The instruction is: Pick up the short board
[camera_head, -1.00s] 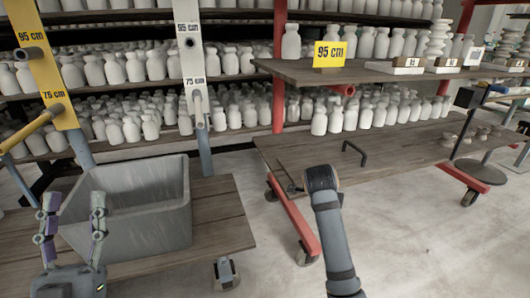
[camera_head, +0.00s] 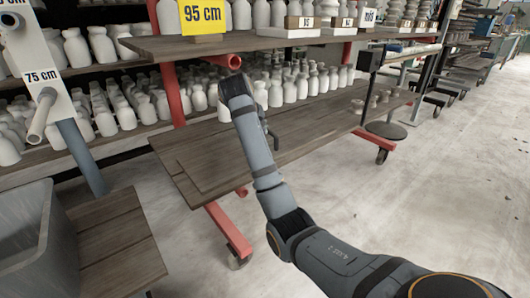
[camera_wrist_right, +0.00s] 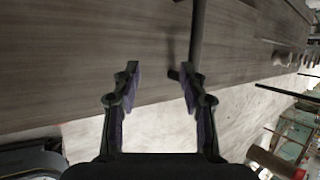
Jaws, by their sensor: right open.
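Dark wooden boards (camera_head: 205,165) lie on the low level of the red-framed rack; I cannot tell for sure which one is the short board. A dark bar handle (camera_head: 266,128) stands up from the wood there. In the right wrist view the wood surface (camera_wrist_right: 70,60) fills the upper part and the dark handle (camera_wrist_right: 197,35) lies just beyond the right-hand finger. My right gripper (camera_wrist_right: 160,82) is open, with nothing between its fingers, in front of the board's edge. In the head view it is hidden behind my right arm. My left gripper is out of view.
A grey bin (camera_head: 35,240) stands on a wooden cart (camera_head: 115,240) at the lower left. An upper shelf (camera_head: 290,42) with a yellow 95 cm sign (camera_head: 204,14) overhangs the low level. White bottles (camera_head: 310,85) crowd behind. The floor (camera_head: 400,190) on the right is clear.

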